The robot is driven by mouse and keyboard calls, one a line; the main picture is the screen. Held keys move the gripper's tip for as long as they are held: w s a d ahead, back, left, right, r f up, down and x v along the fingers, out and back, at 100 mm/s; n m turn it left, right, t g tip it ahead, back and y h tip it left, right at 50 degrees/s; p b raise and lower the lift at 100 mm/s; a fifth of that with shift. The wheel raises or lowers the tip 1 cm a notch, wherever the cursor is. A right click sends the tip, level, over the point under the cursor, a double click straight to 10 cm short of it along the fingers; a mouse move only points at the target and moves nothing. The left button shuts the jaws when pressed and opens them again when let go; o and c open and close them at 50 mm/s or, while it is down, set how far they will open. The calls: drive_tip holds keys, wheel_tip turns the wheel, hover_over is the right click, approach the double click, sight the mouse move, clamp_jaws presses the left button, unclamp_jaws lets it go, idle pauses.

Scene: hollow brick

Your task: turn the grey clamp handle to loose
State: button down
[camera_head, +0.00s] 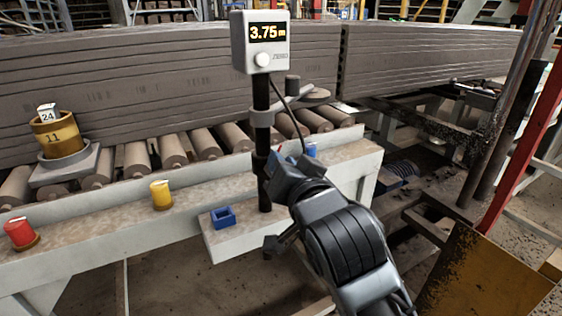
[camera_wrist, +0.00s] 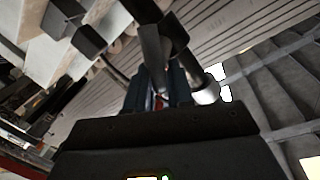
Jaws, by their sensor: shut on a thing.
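A dark upright post (camera_head: 263,140) carries a grey box with a display (camera_head: 260,42) reading 3.75 m and a white round knob. My gripper (camera_head: 276,168) is close against the right side of the post, below the collar. In the wrist view my gripper (camera_wrist: 158,98) has its fingers close together beneath the post, shut on the grey clamp handle. The handle is mostly hidden between the fingers, so its angle cannot be told.
A yellow button (camera_head: 161,194) and a red button (camera_head: 20,232) sit on the rail to the left. A black cable hangs right of the post.

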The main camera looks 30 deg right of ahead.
drive_tip(key=m, duration=0.1)
drive_tip(key=m+y+p, duration=0.1)
drive_tip(key=m, duration=0.1)
drive_tip(key=d+m, duration=0.1)
drive_tip(key=m, duration=0.1)
drive_tip(key=shift+f+g, duration=0.3)
drive_tip(key=shift+f, duration=0.1)
drive_tip(key=shift+d+f+m+y+p, duration=0.1)
drive_tip(key=shift+f+m+y+p, duration=0.25)
drive_tip(key=shift+m, duration=0.5)
drive_tip(key=shift+f+m+y+p, duration=0.1)
drive_tip(key=shift+m+y+p, duration=0.2)
drive_tip(key=shift+m+p, duration=0.45)
drive_tip(key=shift+d+f+m+y+p, duration=0.1)
drive_tip(key=shift+f+m+y+p, duration=0.2)
drive_tip(key=shift+m, duration=0.7)
drive_tip(key=shift+a, duration=0.1)
drive_tip(key=c, duration=1.2)
unclamp_jaws()
drive_tip(key=shift+o, duration=0.2)
drive_tip(key=s+r+b, duration=0.1)
drive_tip(key=s, duration=0.6)
drive_tip(key=shift+s+r, duration=0.3)
drive_tip(key=shift+s, duration=0.05)
